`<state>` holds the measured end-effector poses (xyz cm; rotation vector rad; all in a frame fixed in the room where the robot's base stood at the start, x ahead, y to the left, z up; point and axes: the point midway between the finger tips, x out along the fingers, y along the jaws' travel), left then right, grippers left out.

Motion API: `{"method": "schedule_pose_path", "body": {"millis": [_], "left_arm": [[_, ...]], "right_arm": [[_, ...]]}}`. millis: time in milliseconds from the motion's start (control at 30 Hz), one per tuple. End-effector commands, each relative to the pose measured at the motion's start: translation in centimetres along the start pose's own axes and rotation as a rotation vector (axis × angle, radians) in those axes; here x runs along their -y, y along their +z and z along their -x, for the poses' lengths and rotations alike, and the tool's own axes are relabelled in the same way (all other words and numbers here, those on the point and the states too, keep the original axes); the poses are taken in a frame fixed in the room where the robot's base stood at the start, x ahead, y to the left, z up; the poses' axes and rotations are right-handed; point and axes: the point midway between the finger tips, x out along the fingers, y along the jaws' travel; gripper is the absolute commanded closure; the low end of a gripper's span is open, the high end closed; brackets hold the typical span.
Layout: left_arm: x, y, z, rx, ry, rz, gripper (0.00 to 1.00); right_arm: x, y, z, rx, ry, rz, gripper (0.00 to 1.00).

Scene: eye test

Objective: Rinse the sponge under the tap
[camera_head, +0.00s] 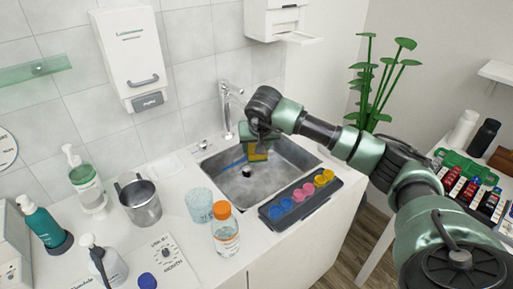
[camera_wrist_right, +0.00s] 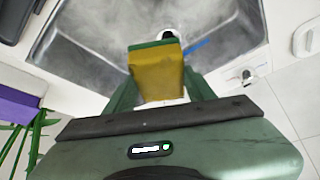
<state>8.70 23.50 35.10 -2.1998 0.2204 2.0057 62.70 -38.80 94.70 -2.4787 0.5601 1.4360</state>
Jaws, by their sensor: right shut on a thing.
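The sponge (camera_head: 258,153), yellow with a green layer, is held over the sink (camera_head: 293,153) by my right gripper (camera_head: 256,138). In the right wrist view the sponge (camera_wrist_right: 157,75) sits between the two green fingers of my right gripper (camera_wrist_right: 160,88), which is shut on it. The silver tap (camera_head: 227,110) stands at the sink's back edge, to the left of the gripper. The sponge is to the right of and below the spout. I cannot make out running water. My left gripper is not in view.
A blue strip (camera_head: 234,164) lies in the sink. A dark tray of coloured pots (camera_head: 302,198) stands along the sink's front. A clear tumbler (camera_head: 199,205), an orange-capped bottle (camera_head: 225,232) and a metal mug (camera_head: 141,203) stand on the left counter. A plant (camera_head: 379,85) is behind my right arm.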

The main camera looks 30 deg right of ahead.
Motion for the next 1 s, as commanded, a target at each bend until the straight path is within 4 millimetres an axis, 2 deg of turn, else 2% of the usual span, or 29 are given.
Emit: {"method": "schedule_pose_path", "body": {"millis": [1000], "left_arm": [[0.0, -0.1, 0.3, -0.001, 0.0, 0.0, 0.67]], "right_arm": [[0.7, 6.7, 3.8, 0.001, 0.001, 0.001, 0.79]]}}
